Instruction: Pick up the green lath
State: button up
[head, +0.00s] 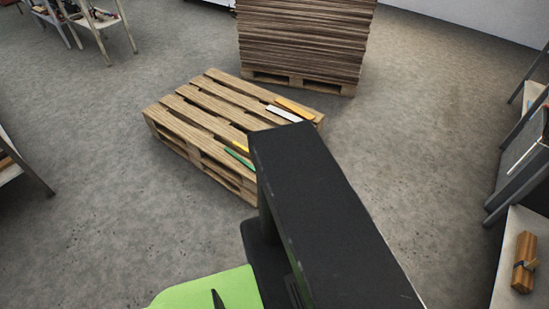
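A thin green lath (239,159) lies on the top of a low wooden pallet (185,117), near its front right edge. Its right end is hidden behind my black arm. A yellow lath (241,146) lies just behind it and is also partly hidden by the arm. A white lath (283,113) and an orange lath (295,107) lie at the pallet's far right corner. My arm rises in the front middle of the head view and covers part of the pallet's right side. My gripper's fingertips do not show.
A tall stack of brown boards (303,40) stands on another pallet behind. Wooden tables stand at the far left (95,22). Shelves with a wooden bundle (525,262) line the right side. Grey floor (90,215) is clear left and in front of the pallet.

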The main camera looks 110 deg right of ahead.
aim_at(232, 153)
jog(key=z, duration=1.2)
jog(key=k, duration=0.2)
jog(key=z, duration=2.05)
jog(key=i, duration=0.95)
jog(key=z, duration=0.2)
jog(key=k, duration=0.55)
jog(key=u, duration=0.3)
jog(key=i, duration=0.6)
jog(key=z, duration=0.2)
